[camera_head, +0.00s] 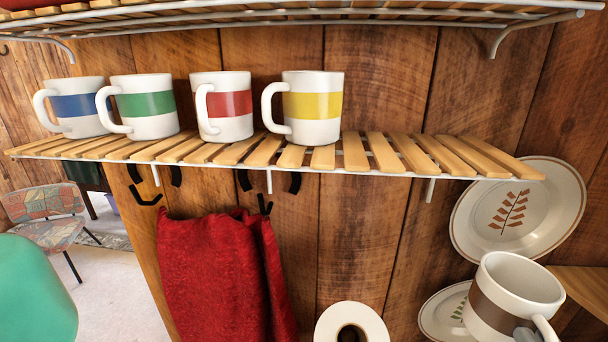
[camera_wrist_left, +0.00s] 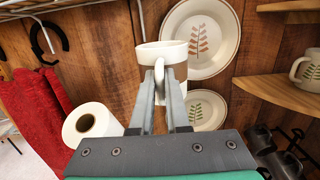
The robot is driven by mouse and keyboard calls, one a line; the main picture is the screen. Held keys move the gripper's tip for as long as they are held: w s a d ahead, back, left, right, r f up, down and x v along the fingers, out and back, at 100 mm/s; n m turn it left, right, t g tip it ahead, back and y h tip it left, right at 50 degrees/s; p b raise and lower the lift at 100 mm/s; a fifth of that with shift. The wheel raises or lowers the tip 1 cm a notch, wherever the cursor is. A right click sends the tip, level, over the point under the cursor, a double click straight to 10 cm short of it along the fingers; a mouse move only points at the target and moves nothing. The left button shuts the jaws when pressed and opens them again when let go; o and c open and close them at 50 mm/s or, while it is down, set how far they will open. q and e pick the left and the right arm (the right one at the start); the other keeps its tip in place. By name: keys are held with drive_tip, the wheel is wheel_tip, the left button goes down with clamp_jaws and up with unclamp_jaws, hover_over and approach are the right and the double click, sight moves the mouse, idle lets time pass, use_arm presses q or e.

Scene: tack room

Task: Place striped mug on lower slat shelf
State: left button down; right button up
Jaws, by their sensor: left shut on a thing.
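The striped mug, white with a brown band (camera_head: 515,300), is at the lower right of the head view, below the lower slat shelf and to its right. It also shows in the left wrist view (camera_wrist_left: 172,54). My left gripper (camera_wrist_left: 160,76) is shut on the mug's handle; only a grey bit of it shows in the head view (camera_head: 527,334). The mug looks roughly upright, slightly tilted in the head view. The lower slat shelf (camera_head: 385,152) has wooden slats on a white wire frame. My right gripper is in neither view.
Mugs with blue (camera_head: 76,106), green (camera_head: 144,106), red (camera_head: 222,105) and yellow (camera_head: 312,106) bands fill the shelf's left and middle; its right part is bare. An upper shelf (camera_head: 300,18) hangs above. A red towel (camera_head: 222,275), paper roll (camera_head: 352,325) and leaf-patterned plate (camera_head: 540,190) are below.

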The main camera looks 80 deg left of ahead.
use_arm(q)
drive_tip(key=s+d+r+g+p, duration=0.1)
drive_tip(key=s+d+r, duration=0.15)
drive_tip(key=r, duration=0.85)
wheel_tip(320, 180, up, 12)
drive_tip(key=p, duration=0.2)
hover_over(452, 164)
drive_tip(key=shift+r+n, duration=0.1)
drive_tip(key=shift+n, duration=0.2)
wheel_tip(452, 164, down, 4)
drive_tip(key=shift+r, duration=0.25)
drive_tip(key=shift+f, duration=0.1)
drive_tip(key=c, duration=0.9)
unclamp_jaws()
